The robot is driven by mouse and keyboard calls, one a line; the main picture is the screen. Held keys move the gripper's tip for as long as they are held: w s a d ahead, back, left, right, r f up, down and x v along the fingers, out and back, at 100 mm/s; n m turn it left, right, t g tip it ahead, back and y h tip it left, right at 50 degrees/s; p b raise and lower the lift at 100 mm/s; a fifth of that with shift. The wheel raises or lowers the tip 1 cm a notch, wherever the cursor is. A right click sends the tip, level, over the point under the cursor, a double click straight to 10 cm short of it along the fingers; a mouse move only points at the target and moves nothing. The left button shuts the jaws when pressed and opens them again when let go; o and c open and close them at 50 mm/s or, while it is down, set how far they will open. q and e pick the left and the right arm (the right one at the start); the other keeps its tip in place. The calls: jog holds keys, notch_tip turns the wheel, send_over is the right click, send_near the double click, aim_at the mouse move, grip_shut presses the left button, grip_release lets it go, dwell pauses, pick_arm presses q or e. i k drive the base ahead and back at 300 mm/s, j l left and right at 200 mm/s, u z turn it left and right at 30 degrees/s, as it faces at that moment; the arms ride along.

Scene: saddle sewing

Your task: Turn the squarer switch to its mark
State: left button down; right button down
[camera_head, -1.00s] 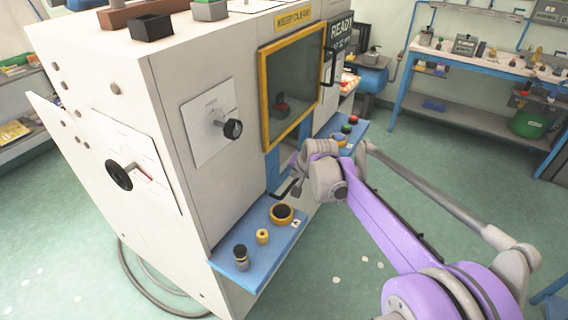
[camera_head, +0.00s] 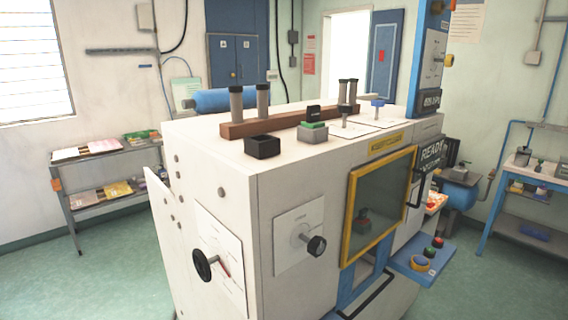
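A white machine cabinet (camera_head: 310,185) fills the middle of the view. Its left side has a white dial plate with a black round knob (camera_head: 205,265) and a red line beside it. Its front has another white dial plate with a black knob (camera_head: 316,245). On top, a blue-topped knob (camera_head: 377,104) and a grey knob (camera_head: 345,112) stand on white plates. A yellow knob (camera_head: 447,60) is on the plate of the blue column. The labels are too small to read, so I cannot tell which is the squarer switch. Neither gripper is in view.
A yellow-framed window (camera_head: 350,225) and a blue shelf with buttons (camera_head: 428,258) are on the cabinet front. A brown bar with grey posts (camera_head: 290,118) lies on top. A storage rack (camera_head: 105,185) stands left and a blue bench (camera_head: 510,190) right. Green floor is open at left.

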aim_at(428, 205)
jog(key=i+l, duration=0.15)
jog(key=l, duration=0.2)
jog(key=i+l+z, duration=0.1)
jog(key=l, duration=0.25)
jog(key=i+l, duration=0.2)
jog(key=l, duration=0.15)
jog(key=i+l+z, duration=0.1)
jog(key=l, duration=0.2)
jog(key=i, duration=0.05)
